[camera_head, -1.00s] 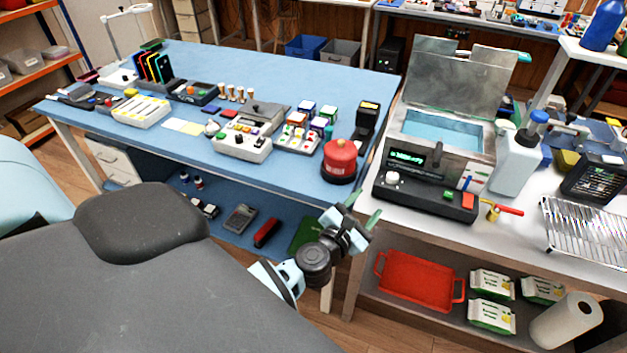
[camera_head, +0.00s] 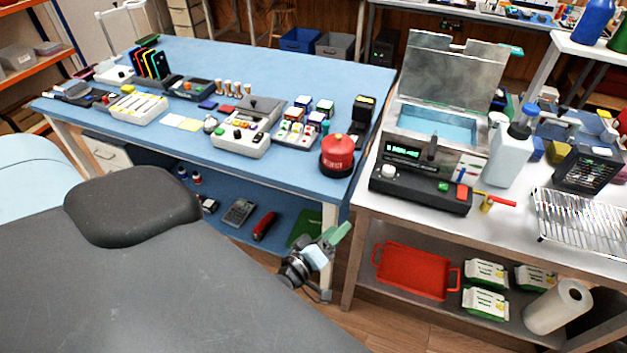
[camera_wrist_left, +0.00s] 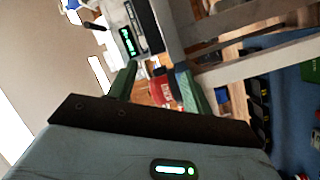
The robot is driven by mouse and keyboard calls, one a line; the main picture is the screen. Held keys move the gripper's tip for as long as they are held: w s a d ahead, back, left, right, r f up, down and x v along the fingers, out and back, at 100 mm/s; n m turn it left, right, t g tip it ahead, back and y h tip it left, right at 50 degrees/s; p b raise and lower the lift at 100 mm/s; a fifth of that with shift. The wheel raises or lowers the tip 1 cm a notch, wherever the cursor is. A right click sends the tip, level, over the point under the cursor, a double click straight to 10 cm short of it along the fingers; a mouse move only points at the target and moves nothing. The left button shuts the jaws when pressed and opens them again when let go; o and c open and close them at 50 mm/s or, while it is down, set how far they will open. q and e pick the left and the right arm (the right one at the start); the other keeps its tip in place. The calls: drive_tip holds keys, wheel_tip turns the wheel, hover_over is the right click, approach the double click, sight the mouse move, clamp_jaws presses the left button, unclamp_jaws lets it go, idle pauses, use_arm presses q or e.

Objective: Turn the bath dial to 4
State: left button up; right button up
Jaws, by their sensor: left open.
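The bath (camera_head: 437,125) is a metal tank with its lid raised, on the white bench at the right. Its black control box (camera_head: 420,188) faces me, with a lit green display. The white bath dial (camera_head: 389,171) is at the left end of that box; its setting is too small to read. My left gripper (camera_head: 338,238) is open and empty, below and left of the box, in front of the gap between the tables. In the left wrist view its green fingers (camera_wrist_left: 160,80) stand apart, and the lit display (camera_wrist_left: 128,42) shows at upper left. My right gripper is out of view.
A white bottle (camera_head: 508,158) and a wire rack (camera_head: 578,222) are right of the bath. A red tray (camera_head: 412,272) sits on the shelf below.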

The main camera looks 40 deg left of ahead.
use_arm(q)
drive_tip(key=s+d+f+m+h, duration=0.1)
drive_tip(key=s+m+h, duration=0.1)
drive_tip(key=s+m, duration=0.3)
drive_tip(key=s+d+m+g+h+p, duration=0.1)
drive_tip(key=s+m, duration=0.3)
drive_tip(key=m, duration=0.9)
drive_tip(key=shift+s+f+h, duration=0.35)
drive_tip(key=shift+h, duration=0.05)
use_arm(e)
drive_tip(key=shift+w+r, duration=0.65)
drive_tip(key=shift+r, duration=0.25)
